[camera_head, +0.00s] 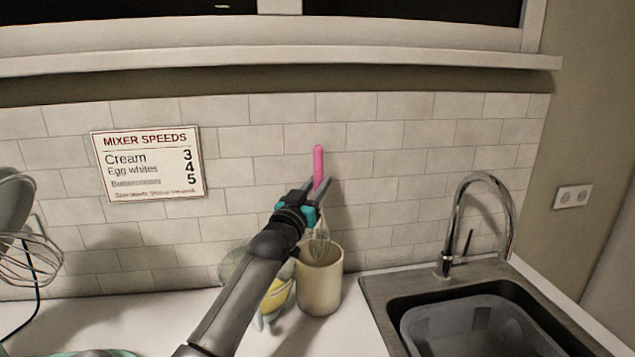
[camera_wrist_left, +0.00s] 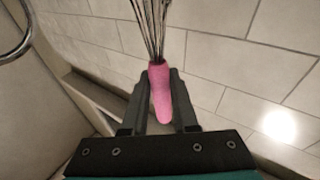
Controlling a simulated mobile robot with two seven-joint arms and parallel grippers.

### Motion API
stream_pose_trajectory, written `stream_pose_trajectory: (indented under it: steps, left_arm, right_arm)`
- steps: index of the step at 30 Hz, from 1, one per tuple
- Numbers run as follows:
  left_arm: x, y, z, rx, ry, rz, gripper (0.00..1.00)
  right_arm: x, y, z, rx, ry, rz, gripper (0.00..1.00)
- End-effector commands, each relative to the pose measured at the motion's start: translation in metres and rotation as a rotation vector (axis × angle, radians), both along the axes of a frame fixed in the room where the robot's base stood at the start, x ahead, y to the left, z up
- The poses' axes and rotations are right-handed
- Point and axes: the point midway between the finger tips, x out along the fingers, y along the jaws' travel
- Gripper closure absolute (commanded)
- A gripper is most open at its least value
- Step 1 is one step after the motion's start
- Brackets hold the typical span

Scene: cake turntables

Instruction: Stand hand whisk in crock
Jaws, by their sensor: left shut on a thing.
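The hand whisk has a pink handle (camera_head: 318,165) and thin wires (camera_head: 320,240). My left gripper (camera_head: 322,186) is shut on the pink handle and holds the whisk upright, wires down, over the cream crock (camera_head: 321,285). The lower wires show at the crock's mouth; I cannot tell how far inside they reach. In the left wrist view the pink handle (camera_wrist_left: 162,92) sits between the two fingers (camera_wrist_left: 160,98), with the wires (camera_wrist_left: 152,28) beyond it. My right gripper is not in view.
A clear container with a yellow part (camera_head: 277,296) stands left of the crock, partly hidden by my left arm. The sink (camera_head: 375,290) and its curved tap (camera_head: 510,215) are on the right. A large mixer whisk (camera_head: 30,255) is at far left. The tiled wall is close behind.

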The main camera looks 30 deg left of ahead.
Motion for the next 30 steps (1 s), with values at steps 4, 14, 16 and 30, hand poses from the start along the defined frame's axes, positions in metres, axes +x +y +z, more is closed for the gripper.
stream_pose_trajectory:
  steps: [4, 14, 16, 30]
  left_arm:
    - [0.0, 0.0, -0.015, 0.001, -0.001, 0.0, 1.0]
    - [0.0, 0.0, -0.041, 0.001, -0.001, 0.001, 1.0]
    - [0.0, 0.0, -0.047, 0.001, -0.001, 0.001, 1.0]
    - [0.0, 0.0, -0.084, 0.002, -0.001, 0.0, 1.0]
  right_arm:
    - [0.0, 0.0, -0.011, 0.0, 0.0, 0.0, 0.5]
    - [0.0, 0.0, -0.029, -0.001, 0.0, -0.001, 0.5]
    - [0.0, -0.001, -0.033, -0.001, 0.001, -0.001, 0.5]
    - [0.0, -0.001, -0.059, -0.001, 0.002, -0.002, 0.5]
